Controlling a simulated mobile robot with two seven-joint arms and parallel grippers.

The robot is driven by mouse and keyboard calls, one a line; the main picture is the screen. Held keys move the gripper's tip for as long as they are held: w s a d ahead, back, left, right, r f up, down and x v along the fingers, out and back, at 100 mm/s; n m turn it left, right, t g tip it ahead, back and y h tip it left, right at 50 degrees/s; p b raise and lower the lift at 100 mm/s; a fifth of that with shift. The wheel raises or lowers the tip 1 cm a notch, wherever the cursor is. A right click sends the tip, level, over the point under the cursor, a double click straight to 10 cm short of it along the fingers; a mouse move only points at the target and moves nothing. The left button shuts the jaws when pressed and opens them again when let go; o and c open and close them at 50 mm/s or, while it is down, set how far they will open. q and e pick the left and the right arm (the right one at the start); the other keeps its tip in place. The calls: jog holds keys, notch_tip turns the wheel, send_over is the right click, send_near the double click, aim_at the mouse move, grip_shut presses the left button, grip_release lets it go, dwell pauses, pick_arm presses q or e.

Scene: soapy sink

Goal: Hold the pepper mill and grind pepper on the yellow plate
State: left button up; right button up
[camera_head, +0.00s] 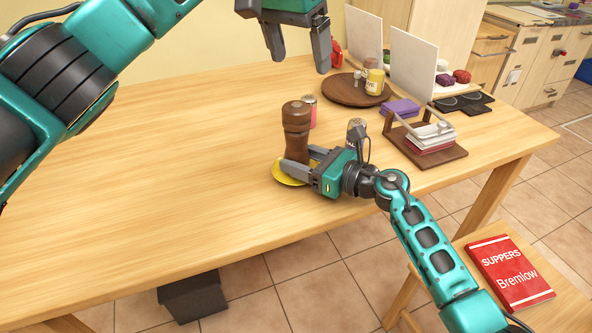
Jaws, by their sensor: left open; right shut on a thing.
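The brown wooden pepper mill (296,127) stands upright over the yellow plate (282,176) on the wooden table. My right gripper (299,163) is shut on the lower part of the mill, reaching in from the right. The gripper and mill hide much of the plate; I cannot tell whether the mill's base touches it. My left gripper (298,58) is open and empty, fingers pointing down, above and behind the mill and apart from it.
Behind the mill stands a pink-bodied shaker (310,112); another shaker (355,131) is beside my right gripper. A round brown board (341,92) holds a yellow jar (375,82). A wooden napkin holder (450,156) stands at right. The table's left part is clear.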

aim_at(294, 108)
pick_arm(q)
jog(key=shift+w+a+f, duration=0.2)
jog(key=shift+w+f, duration=0.1)
jog(key=shift+f, duration=0.55)
notch_tip(294, 108, down, 10)
jog(key=shift+f, duration=0.25)
jog(key=shift+c, duration=0.5)
jog(key=c, duration=0.8)
jog(key=shift+o, duration=0.2)
